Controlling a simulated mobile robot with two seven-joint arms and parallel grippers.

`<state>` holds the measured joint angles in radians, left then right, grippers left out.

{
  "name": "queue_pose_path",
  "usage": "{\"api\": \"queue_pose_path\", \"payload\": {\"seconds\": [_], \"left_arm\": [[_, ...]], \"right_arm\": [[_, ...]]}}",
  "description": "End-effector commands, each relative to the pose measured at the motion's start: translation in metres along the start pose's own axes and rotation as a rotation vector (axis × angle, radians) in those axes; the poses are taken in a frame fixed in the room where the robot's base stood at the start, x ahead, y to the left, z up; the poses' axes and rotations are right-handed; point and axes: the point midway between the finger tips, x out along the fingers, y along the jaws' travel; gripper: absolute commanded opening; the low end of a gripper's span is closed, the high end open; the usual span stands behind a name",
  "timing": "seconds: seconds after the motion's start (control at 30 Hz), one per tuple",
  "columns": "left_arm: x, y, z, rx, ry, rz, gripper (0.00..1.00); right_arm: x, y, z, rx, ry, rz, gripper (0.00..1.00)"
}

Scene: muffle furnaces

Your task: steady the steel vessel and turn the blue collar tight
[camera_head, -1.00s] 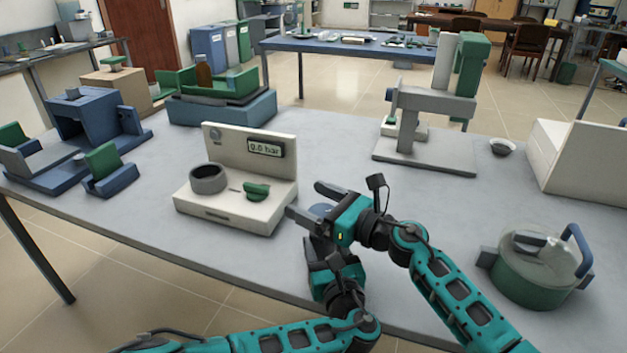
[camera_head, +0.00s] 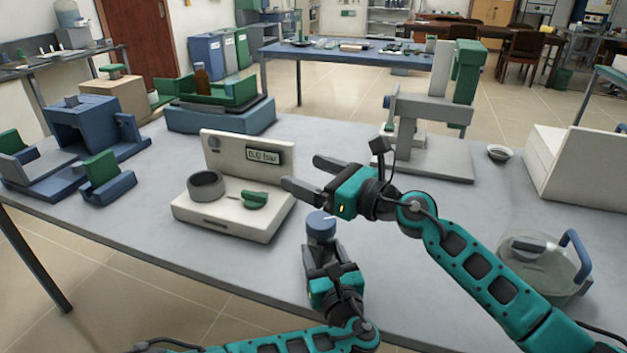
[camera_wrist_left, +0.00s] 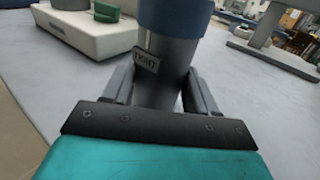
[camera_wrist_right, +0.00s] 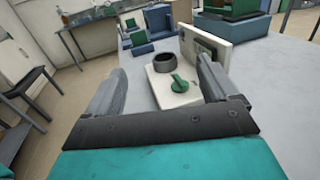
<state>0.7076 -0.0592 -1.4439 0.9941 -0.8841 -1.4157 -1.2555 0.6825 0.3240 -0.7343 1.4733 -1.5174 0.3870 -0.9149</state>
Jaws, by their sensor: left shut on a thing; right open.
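The steel vessel (camera_wrist_left: 165,88) stands upright between the fingers of my left gripper (camera_wrist_left: 158,95) in the left wrist view. The blue collar (camera_wrist_left: 175,16) sits on its top, and a small tag (camera_wrist_left: 146,62) that seems to read TIGHT is just below it. In the head view the blue collar (camera_head: 320,226) shows above my left gripper (camera_head: 322,258), which hides most of the vessel. My right gripper (camera_head: 300,173) is open and empty, above and behind the collar, apart from it. In the right wrist view nothing is between its fingers (camera_wrist_right: 160,85).
A white station (camera_head: 225,213) with a grey ring (camera_head: 206,184), a green knob (camera_head: 255,200) and a display (camera_head: 265,155) that seems to read 0.0 bar stands left of the vessel. A lidded pot (camera_head: 545,262) is at right. A grey press stand (camera_head: 420,160) is behind.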

Motion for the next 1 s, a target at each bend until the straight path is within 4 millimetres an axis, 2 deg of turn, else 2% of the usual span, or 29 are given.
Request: {"api": "queue_pose_path", "payload": {"seconds": [0.17, 0.4, 0.5, 0.63, 0.8, 0.87, 1.0], "left_arm": [[0.000, 0.000, 0.000, 0.001, 0.000, 0.001, 0.09], [0.000, 0.000, 0.000, 0.001, 0.000, 0.001, 0.09], [0.000, 0.000, 0.000, 0.001, 0.000, 0.001, 0.09], [0.000, 0.000, 0.000, 0.001, 0.000, 0.001, 0.09], [0.000, 0.000, 0.000, 0.001, 0.000, 0.001, 0.09], [0.000, 0.000, 0.000, 0.001, 0.000, 0.001, 0.09], [0.000, 0.000, 0.000, 0.001, 0.000, 0.001, 0.09]], "right_arm": [[-0.025, -0.003, -0.024, 0.021, 0.010, -0.001, 0.87], [-0.090, -0.004, -0.068, 0.032, 0.011, -0.001, 0.87], [-0.114, -0.002, -0.080, 0.024, 0.008, 0.000, 0.87], [-0.136, -0.001, -0.088, 0.009, 0.003, -0.001, 0.87], [-0.141, 0.000, -0.092, -0.001, -0.002, 0.000, 0.87], [-0.135, 0.000, -0.091, -0.001, -0.003, 0.000, 0.87], [-0.111, 0.000, -0.090, -0.001, -0.005, 0.001, 0.87]]}}
